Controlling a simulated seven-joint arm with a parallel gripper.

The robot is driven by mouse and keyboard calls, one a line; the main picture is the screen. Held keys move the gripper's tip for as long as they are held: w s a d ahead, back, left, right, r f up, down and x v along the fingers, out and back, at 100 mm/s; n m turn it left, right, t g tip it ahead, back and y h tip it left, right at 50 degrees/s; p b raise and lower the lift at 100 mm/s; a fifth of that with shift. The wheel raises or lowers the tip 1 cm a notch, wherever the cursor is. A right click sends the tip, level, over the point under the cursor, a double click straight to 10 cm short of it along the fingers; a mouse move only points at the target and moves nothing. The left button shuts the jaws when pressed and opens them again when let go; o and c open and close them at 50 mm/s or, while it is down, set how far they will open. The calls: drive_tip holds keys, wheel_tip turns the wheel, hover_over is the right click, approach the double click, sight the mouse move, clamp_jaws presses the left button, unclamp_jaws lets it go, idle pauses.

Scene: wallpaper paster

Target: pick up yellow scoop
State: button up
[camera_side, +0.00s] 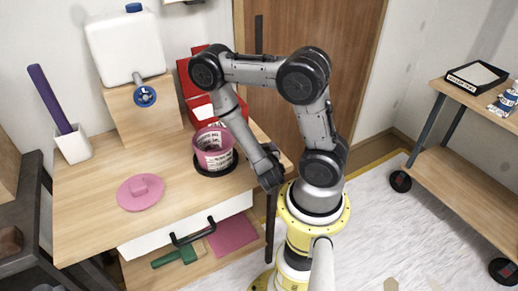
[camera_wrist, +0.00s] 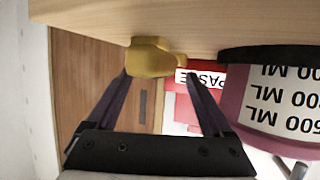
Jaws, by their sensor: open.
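The yellow scoop (camera_wrist: 150,58) shows in the wrist view, at the edge of the wooden tabletop (camera_wrist: 90,14), which appears at the top of that picture. My gripper (camera_wrist: 157,76) is open, its two dark fingers spread to either side of the scoop. The scoop lies at or just beyond the fingertips; contact cannot be told. In the side view my gripper (camera_side: 270,174) is low at the table's right edge, right of the pink measuring cup (camera_side: 213,150). I cannot make out the scoop there; the gripper may hide it.
The pink cup (camera_wrist: 285,105), marked in ML, stands close to the right finger in the wrist view. The table (camera_side: 90,190) also holds a pink lid (camera_side: 140,192), a white jug (camera_side: 125,48) on a wooden block and red boxes (camera_side: 200,95). An open drawer (camera_side: 185,228) juts out below.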

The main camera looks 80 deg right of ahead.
drive_tip(key=shift+d, duration=0.1)
clamp_jaws()
idle(0.4)
wheel_tip(320, 180, up, 25)
drive_tip(key=w+d+n+t+y, duration=0.1)
drive_tip(key=w+d+n+y, duration=0.1)
drive_tip(key=w, duration=0.4)
drive_tip(key=w+d+n+t+y, duration=0.1)
drive_tip(key=w+d+n+y, duration=0.1)
drive_tip(key=w, duration=0.4)
drive_tip(key=shift+w+d+n+y, duration=0.3)
drive_tip(key=shift+d+n+y, duration=0.1)
drive_tip(key=shift+n+y, duration=0.4)
drive_tip(key=shift+d+r+t+y, duration=0.1)
drive_tip(key=shift+d+t+y, duration=0.1)
drive_tip(key=shift+t+y, duration=0.1)
